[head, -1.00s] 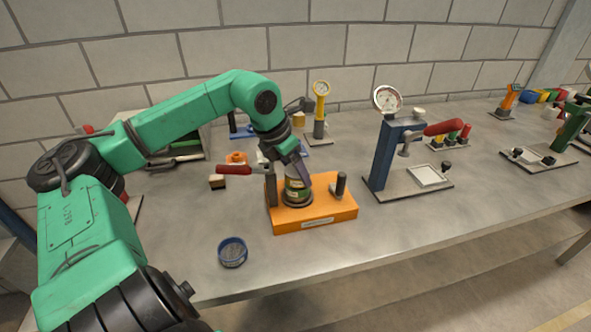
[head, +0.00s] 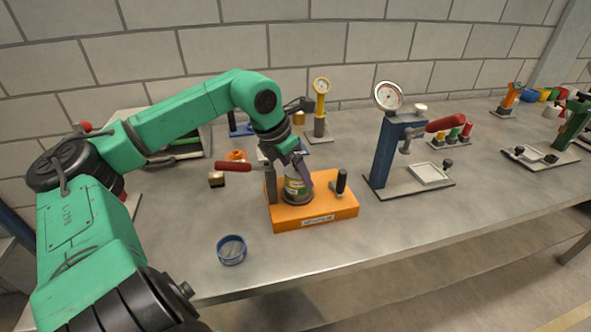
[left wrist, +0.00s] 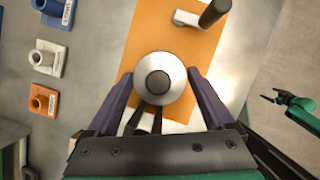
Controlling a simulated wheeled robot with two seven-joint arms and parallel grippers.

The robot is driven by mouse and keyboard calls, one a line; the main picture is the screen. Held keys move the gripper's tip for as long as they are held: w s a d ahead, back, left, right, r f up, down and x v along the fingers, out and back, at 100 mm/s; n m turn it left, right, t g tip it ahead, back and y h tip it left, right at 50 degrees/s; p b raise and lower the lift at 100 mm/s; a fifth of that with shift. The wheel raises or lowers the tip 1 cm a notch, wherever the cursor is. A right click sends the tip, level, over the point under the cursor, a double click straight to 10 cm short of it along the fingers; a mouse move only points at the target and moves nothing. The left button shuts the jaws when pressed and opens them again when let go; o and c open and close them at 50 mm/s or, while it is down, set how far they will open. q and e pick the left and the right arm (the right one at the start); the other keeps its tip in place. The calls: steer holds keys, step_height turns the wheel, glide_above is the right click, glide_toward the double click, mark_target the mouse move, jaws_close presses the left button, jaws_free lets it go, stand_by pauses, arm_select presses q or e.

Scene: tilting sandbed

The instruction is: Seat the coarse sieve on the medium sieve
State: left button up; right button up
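The orange base (head: 338,207) stands on the bench with a round stack (head: 297,189) upright on it between its posts. My left gripper (head: 300,172) points down over the stack, with a finger at either side. In the left wrist view the fingers (left wrist: 160,78) flank a pale round top (left wrist: 157,64) with a dark round middle; whether they touch is unclear. A loose blue ring-shaped sieve (head: 231,251) lies near the bench's front edge. My right gripper (left wrist: 269,96) appears empty, fingers apart.
A blue press with a gauge (head: 382,155) stands to the right. Small coloured stands are behind. The bench right of the blue sieve is clear.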

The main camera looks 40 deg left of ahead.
arm_select(q)
steer(key=shift+s+r, duration=0.1)
steer(key=shift+r, duration=0.15)
steer(key=b+v, duration=0.1)
steer(key=v, duration=1.3)
steer(key=shift+b, duration=0.35)
steer(key=shift+r, duration=0.1)
